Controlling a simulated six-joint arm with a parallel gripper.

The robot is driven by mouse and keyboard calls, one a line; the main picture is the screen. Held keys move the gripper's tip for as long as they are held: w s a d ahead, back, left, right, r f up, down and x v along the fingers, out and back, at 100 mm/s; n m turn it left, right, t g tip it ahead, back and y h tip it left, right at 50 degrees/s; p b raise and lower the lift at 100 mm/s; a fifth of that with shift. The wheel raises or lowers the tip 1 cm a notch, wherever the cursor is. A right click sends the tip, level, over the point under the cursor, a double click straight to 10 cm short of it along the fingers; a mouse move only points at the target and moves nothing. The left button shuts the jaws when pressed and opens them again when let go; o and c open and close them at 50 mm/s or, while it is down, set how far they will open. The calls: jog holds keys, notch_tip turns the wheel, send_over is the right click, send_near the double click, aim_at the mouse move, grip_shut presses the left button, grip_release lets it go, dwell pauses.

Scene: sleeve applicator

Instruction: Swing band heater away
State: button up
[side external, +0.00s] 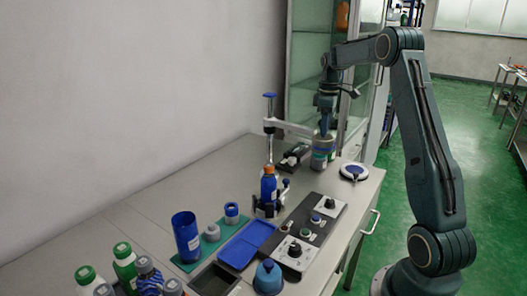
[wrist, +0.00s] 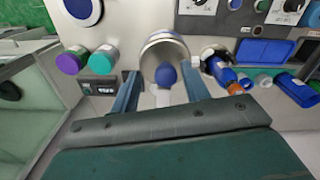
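The band heater (side external: 321,146) is a silvery ring at the end of a white swing arm (side external: 292,128), which reaches right from a post with a blue top (side external: 270,97). In the wrist view the heater (wrist: 163,42) shows as an open-ended metal ring. A round blue knob (wrist: 166,75) on a pale stem stands at its near side.
A blue bottle with an orange cap (side external: 269,184) stands by the post. A control panel (side external: 312,228) lies in front, with a blue-and-white disc (side external: 354,172) to the right. Purple-ended (wrist: 70,62) and green-ended (wrist: 102,60) cylinders stand near the heater. A glass cabinet (side external: 308,65) is behind.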

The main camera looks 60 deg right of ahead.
jog(key=shift+a, duration=0.15)
jog(key=shift+r, duration=0.15)
notch_tip(320, 180, up, 13)
jog(key=shift+r, duration=0.2)
dwell(0.7)
dwell(0.3)
jog(key=s+a+r+m+t, duration=0.1)
jog(key=s+a+r, duration=0.1)
jog(key=a, duration=1)
jog(key=s+a+r+t, duration=0.1)
jog(key=s+a+r, duration=0.1)
jog(key=a, duration=0.9)
jog(key=s+a+f+m+t, duration=0.1)
jog(key=s+a+f+t, duration=0.2)
jog(key=s+a+f, duration=0.8)
jog(key=s+a, duration=0.3)
jog(key=s, duration=0.1)
jog(key=shift+s+m, duration=0.3)
jog(key=shift+m, duration=0.1)
